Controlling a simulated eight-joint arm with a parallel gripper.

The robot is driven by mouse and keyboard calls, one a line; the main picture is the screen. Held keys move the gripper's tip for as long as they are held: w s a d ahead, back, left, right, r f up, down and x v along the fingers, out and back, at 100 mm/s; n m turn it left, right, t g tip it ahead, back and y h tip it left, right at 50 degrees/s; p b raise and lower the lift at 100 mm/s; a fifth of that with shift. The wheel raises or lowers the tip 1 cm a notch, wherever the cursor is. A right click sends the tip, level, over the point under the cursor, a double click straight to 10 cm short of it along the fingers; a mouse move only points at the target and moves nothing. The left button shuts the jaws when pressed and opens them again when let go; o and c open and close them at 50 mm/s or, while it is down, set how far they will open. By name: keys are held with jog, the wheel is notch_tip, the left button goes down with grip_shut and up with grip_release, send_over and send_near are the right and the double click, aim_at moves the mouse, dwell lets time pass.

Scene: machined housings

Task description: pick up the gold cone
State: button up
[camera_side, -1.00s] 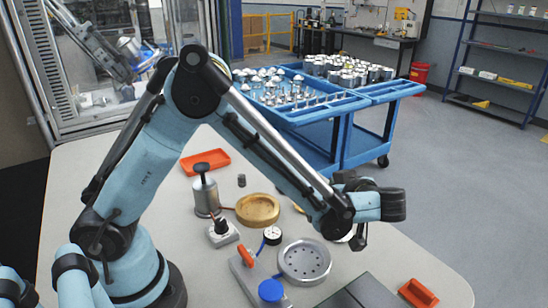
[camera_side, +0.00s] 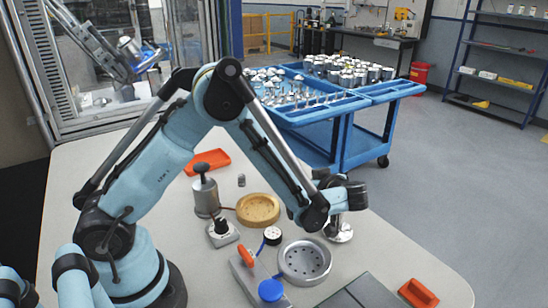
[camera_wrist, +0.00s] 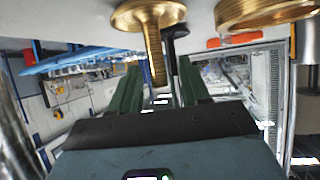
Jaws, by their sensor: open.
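A gold piece (camera_wrist: 150,28) with a wide round head and a narrow ribbed stem shows at the top of the wrist view. It looks like the gold cone, and its stem lines up with the gap between my fingers. My gripper (camera_wrist: 160,66) has its two dark green fingers apart, with nothing visibly clamped. I cannot tell how far the stem is from the fingers. In the side view my wrist is over the right part of the table; my forearm and wrist hide the fingers and the gold cone there.
A round gold dish (camera_side: 258,210) stands left of my forearm. Near it are a grey canister (camera_side: 206,198), a perforated metal dish (camera_side: 304,262) and a block with a blue knob (camera_side: 270,290). A silver part (camera_side: 339,233) stands below my wrist. An orange tray (camera_side: 206,162) lies behind.

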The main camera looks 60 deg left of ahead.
jog(key=shift+c, duration=0.4)
grip_shut()
jog(key=shift+r, duration=0.15)
